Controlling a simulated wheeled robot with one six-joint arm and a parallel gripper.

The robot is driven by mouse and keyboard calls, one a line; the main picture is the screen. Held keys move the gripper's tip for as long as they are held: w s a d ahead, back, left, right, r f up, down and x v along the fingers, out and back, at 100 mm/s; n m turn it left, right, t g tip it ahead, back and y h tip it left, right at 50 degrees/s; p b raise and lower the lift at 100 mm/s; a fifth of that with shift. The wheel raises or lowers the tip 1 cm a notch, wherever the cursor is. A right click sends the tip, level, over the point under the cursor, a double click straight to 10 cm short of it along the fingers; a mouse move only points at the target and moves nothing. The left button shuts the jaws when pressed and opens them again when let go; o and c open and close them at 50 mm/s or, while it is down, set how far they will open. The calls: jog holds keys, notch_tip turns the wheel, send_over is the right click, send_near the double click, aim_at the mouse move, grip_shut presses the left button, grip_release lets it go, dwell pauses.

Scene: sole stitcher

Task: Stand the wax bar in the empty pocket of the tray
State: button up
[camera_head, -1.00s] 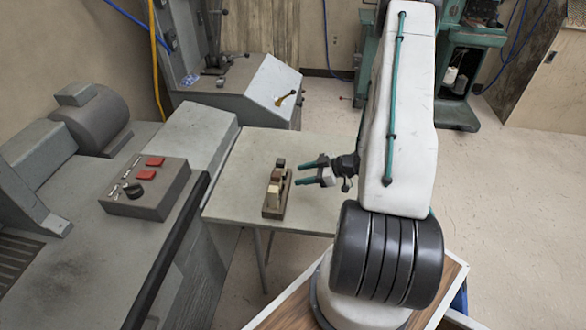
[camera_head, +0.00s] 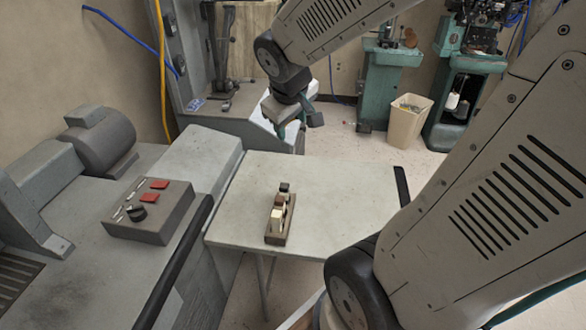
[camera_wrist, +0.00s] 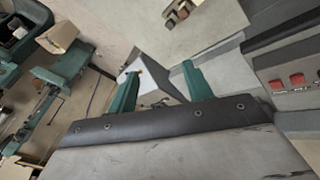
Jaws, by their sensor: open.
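A narrow brown tray (camera_head: 278,239) lies on the light grey table, with small upright blocks in a row along it. The front block is cream (camera_head: 276,219); behind it are a brown block (camera_head: 279,201) and a dark block (camera_head: 284,187). I cannot tell for sure which is the wax bar, or make out an empty pocket. My gripper (camera_head: 291,125) is open and empty, raised above and beyond the tray, near the table's far edge. In the wrist view its teal fingers (camera_wrist: 160,87) are wide apart, and the tray shows only partly at the top.
The table top (camera_head: 345,200) is clear around the tray. A grey machine with a control box (camera_head: 150,210) stands left, and a sloped grey cabinet stands behind. A dark narrow strip (camera_head: 402,186) shows at the table's right. A beige bin (camera_head: 408,122) stands on the floor beyond.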

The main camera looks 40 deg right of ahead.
jog(key=s+a+r+g+y, duration=0.1)
jog(key=s+a+y, duration=0.1)
jog(key=s+a, duration=0.5)
jog(key=s+a+r+g+y, duration=0.1)
jog(key=s+a+r, duration=0.1)
jog(key=s+a, duration=0.4)
jog(key=s, duration=0.2)
jog(key=shift+s+a+r+g+y, duration=0.25)
jog(key=shift+s+a+g+y, duration=0.05)
jog(key=shift+s+a+y, duration=0.1)
